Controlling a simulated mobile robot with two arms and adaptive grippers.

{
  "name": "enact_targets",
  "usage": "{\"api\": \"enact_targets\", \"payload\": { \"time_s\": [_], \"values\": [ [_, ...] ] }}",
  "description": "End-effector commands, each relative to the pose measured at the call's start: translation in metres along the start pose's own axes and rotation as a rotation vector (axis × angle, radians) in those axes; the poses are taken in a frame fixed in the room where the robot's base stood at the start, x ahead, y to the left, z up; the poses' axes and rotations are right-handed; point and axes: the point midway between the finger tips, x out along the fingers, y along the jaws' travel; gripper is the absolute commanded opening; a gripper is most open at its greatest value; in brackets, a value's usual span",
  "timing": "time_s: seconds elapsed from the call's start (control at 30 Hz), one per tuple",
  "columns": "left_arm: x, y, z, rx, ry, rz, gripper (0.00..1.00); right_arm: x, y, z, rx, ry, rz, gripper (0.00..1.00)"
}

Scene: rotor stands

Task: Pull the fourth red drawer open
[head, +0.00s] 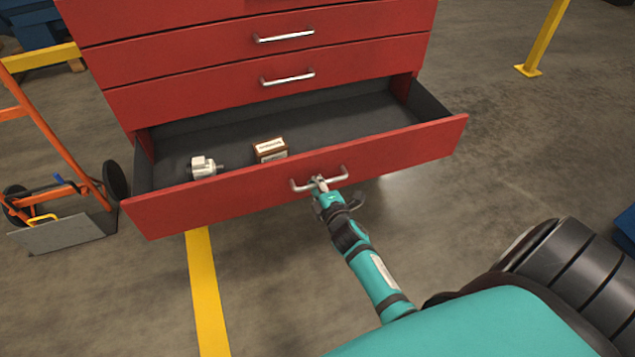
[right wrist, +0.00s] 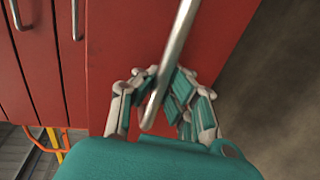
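The red drawer (head: 230,203) stands pulled out of the red cabinet (head: 119,60) in the head view; it is the lowest drawer in view. Its metal handle (head: 300,186) is on the front panel and also shows in the right wrist view (right wrist: 178,40). My right gripper (head: 319,182) is at the middle of this handle. In the right wrist view its fingers (right wrist: 160,82) close in on both sides of the bar, shut on it. A silver motor-like part (head: 203,167) and a small brown box (head: 270,150) lie inside the drawer. My left gripper is out of view.
Shut red drawers with handles (head: 287,79) sit above the open one. An orange hand truck (head: 62,150) stands at the left. A yellow floor line (head: 206,290) runs below the drawer. A yellow post (head: 543,38) stands at the back right. Floor right of the drawer is clear.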

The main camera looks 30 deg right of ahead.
Motion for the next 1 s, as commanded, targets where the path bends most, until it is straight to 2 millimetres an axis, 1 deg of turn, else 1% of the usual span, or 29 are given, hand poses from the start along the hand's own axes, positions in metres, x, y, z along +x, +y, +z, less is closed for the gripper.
{"api": "enact_targets", "payload": {
  "time_s": [0.03, 0.2, 0.27, 0.3, 0.53, 0.67, 0.77, 1.0],
  "values": [
    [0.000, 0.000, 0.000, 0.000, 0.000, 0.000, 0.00, 0.000, 0.001, 0.000, -0.001, 0.001, 0.002, 0.04],
    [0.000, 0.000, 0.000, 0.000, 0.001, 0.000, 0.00, 0.000, 0.001, 0.000, 0.000, 0.000, 0.002, 0.27],
    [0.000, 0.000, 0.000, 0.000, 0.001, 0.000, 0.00, 0.000, 0.001, 0.000, -0.001, 0.000, 0.001, 0.34],
    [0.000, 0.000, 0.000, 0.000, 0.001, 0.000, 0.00, 0.000, 0.001, 0.000, 0.000, 0.000, 0.001, 0.36],
    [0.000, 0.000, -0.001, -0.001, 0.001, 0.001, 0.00, 0.000, 0.000, 0.000, -0.001, 0.000, 0.000, 0.36],
    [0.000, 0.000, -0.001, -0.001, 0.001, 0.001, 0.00, -0.009, -0.001, 0.000, -0.001, 0.000, -0.001, 0.36],
    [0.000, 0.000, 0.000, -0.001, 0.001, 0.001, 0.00, -0.026, -0.001, 0.000, 0.000, 0.000, -0.002, 0.36],
    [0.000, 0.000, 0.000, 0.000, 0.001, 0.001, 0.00, -0.078, -0.001, 0.000, 0.000, 0.000, -0.002, 0.36]
  ]
}}
